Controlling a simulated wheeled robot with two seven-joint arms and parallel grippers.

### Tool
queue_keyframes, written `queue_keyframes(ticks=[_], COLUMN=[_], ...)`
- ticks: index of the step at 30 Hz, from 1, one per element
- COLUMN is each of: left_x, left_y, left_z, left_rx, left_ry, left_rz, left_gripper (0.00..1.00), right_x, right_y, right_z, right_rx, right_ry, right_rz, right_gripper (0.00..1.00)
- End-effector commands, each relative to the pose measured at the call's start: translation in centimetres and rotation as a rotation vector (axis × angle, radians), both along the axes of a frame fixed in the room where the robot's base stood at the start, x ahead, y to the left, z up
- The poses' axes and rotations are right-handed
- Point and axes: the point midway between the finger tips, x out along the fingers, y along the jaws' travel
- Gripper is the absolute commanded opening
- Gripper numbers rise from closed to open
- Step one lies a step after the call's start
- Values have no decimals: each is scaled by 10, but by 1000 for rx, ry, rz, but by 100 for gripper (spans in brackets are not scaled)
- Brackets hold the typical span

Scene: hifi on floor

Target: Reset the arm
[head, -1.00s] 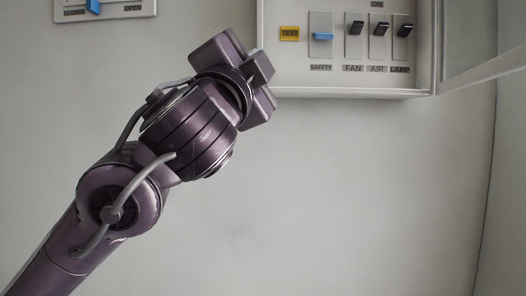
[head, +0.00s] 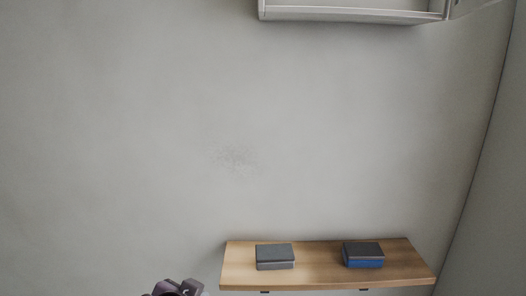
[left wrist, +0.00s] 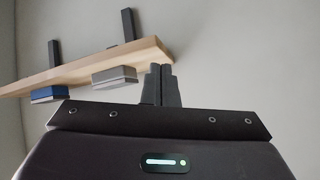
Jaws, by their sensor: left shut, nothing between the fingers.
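My left gripper (left wrist: 161,86) shows in the left wrist view with its two dark fingers together and nothing between them. Behind the fingers is the end of a wooden shelf (left wrist: 150,53); I cannot tell how far off it is. In the head view only a small purple part of my left arm (head: 175,288) shows at the bottom edge, left of the shelf. Its fingers cannot be made out there. My right gripper is in neither view.
The wooden shelf (head: 310,279) on the wall carries a grey box (head: 275,257) and a blue box with a dark top (head: 363,255). The wrist view shows it upside down. A switch cabinet's lower edge (head: 350,15) is at the top. The wall between is clear.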

Motion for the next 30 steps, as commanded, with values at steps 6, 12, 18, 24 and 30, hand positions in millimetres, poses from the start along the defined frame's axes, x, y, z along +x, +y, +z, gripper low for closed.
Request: queue_keyframes(ticks=[6, 12, 18, 24, 30], left_x=[-79, -132, -180, -172, -165], left_y=[31, 49, 64, 64, 62], left_z=[-85, -123, -147, -198, -265], left_rx=[-46, -56, -56, -51, -46], left_ry=[282, 444, 575, 607, 631], left_rz=[112, 181, 242, 247, 244], left_gripper=[0, 0, 0, 0, 0], right_x=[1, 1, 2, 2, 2], right_y=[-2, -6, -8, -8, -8], right_z=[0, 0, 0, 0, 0], right_rx=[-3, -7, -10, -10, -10], right_ry=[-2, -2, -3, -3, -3], right_rz=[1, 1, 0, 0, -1], right_gripper=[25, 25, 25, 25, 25])
